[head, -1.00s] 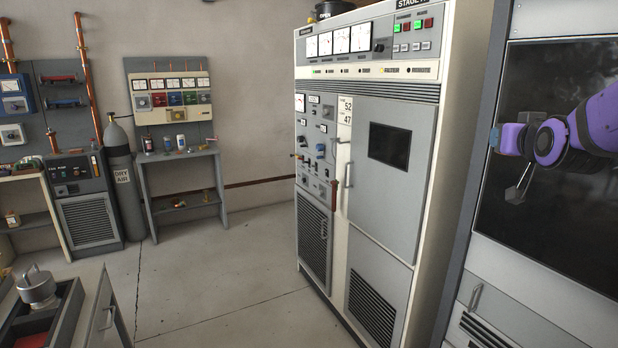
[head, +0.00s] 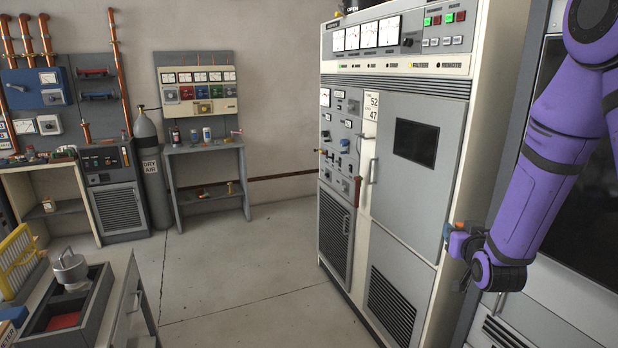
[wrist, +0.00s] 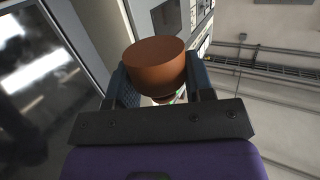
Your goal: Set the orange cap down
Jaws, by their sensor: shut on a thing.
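The orange cap (wrist: 158,66) is a round, brownish-orange piece with a flat top, seen close up in the wrist view. My gripper (wrist: 160,84) is shut on it, with one dark finger on each side. In the head view my gripper (head: 456,240) is at the right, in front of the tall rack's lower right edge. Only a small orange bit of the cap shows there, and the fingers are mostly hidden by the wrist. The cap is held in the air, apart from any surface.
The tall rack (head: 420,185) stands close by my arm. A small table (head: 205,150) with bottles stands at the back wall, beside a grey gas cylinder (head: 150,170). A bench with a tray and a metal pot (head: 70,268) is at the lower left. The middle floor is clear.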

